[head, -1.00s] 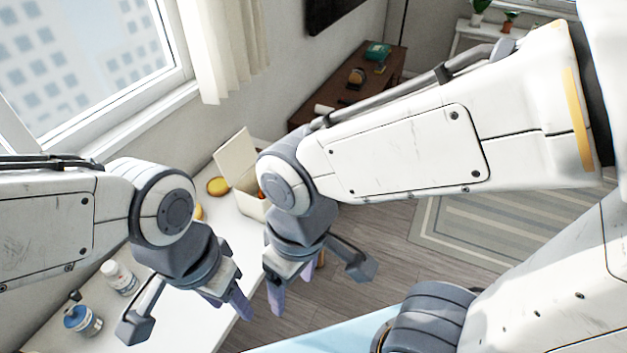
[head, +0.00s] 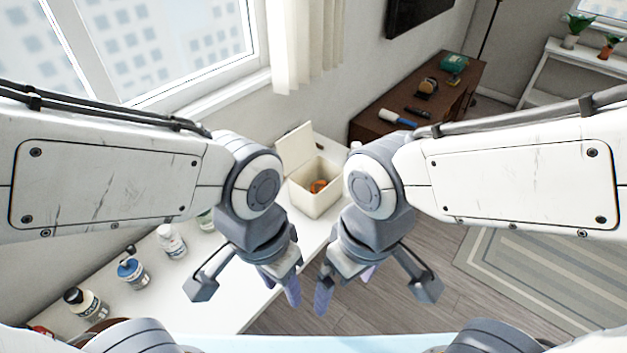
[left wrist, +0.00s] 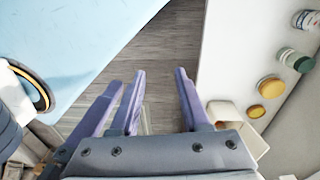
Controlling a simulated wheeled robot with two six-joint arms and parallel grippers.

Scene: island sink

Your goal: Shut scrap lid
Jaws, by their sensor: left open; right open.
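The scrap bin (head: 314,201) is a cream box with orange-brown scraps inside. It stands on the white counter in the head view, just beyond and between my grippers. Its lid (head: 296,149) stands up and open at the back left side. Part of the bin (left wrist: 226,112) also shows in the left wrist view, partly hidden by the gripper. My left gripper (head: 280,284) is open and empty, nearer than the bin and to its left. It shows open in the left wrist view (left wrist: 160,76). My right gripper (head: 345,286) is open and empty, nearer than the bin.
Two yellow round items (left wrist: 270,87) sit near the bin. A pale blue surface (left wrist: 85,45) lies nearby. A brown cabinet (head: 400,112) stands behind, with open floor right.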

